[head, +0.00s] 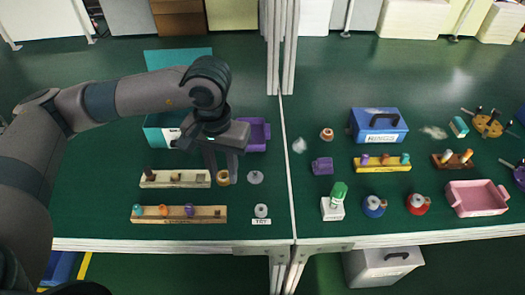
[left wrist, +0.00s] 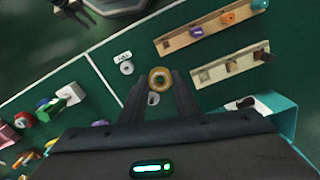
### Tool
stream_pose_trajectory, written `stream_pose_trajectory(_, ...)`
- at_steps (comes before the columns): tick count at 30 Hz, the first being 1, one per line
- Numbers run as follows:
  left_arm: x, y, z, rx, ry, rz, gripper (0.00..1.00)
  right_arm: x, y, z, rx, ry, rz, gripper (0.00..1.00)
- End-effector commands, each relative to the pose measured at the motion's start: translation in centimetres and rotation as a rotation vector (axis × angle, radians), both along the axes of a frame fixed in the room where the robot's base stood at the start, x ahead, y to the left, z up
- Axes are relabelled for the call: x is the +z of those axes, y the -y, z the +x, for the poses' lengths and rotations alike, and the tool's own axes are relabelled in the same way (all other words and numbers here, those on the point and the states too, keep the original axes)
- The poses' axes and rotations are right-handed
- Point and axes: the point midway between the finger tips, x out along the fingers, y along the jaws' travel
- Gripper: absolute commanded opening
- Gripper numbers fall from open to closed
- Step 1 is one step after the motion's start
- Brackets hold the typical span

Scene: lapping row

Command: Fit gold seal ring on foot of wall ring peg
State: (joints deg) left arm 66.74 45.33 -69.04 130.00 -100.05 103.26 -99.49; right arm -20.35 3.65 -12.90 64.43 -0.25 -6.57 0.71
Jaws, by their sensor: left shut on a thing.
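The gold seal ring (head: 222,178) is held between the fingertips of my left gripper (head: 221,172). In the left wrist view the gold ring (left wrist: 160,72) sits at the tips of the left gripper (left wrist: 159,79), its hole showing. To its right in the head view are a flat grey disc with a small raised middle (head: 255,177) and, nearer the front, a small pale round piece (head: 261,210) behind a lettered label (head: 261,221). I cannot tell which is the wall ring peg.
A purple tray (head: 267,137) is behind. A pale divider (head: 288,175) runs along the right. Green table is clear around the grey disc.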

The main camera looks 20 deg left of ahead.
Motion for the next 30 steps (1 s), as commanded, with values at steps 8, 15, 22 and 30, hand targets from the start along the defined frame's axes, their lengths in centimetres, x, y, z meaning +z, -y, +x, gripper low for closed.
stream_pose_trajectory(8,0.0,0.0,0.0,0.0,0.0,0.0,0.07,0.2,-0.2,0.9,0.0,0.01,0.002,0.31)
stream_pose_trajectory(15,0.0,0.0,0.0,0.002,0.0,0.0,0.07,0.1,-0.7,0.2,0.0,0.001,0.008,0.45)
stream_pose_trajectory(22,0.2,0.5,1.1,0.107,-0.001,-0.006,0.07,-0.5,0.2,-1.4,0.0,-0.041,-0.009,0.45)
stream_pose_trajectory(30,0.0,2.1,5.0,0.542,-0.002,-0.018,0.07,-2.4,2.9,-7.7,0.0,-0.202,-0.061,0.45)
